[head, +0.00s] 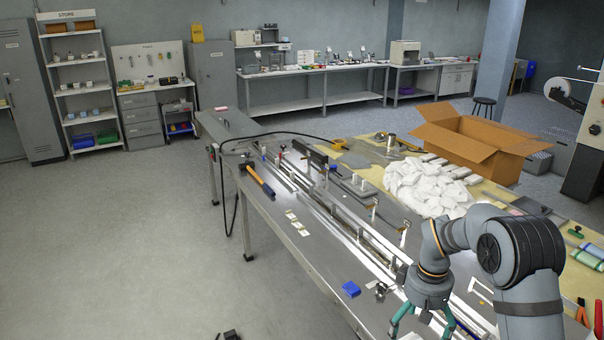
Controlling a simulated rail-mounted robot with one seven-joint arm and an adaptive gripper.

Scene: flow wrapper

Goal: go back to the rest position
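My gripper (422,326) hangs at the lower right over the near end of the long metal workbench (262,215). Its teal fingers are spread apart and reach toward the bottom edge of the picture. Nothing shows between them, though the tips are partly cut off or hard to make out. My grey arm comes in from the right and bends down to the gripper.
The bench also holds a hammer (260,181), long rails, a white pile of packets (428,186) and an open cardboard box (473,140). The floor (130,250) at left is largely clear.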

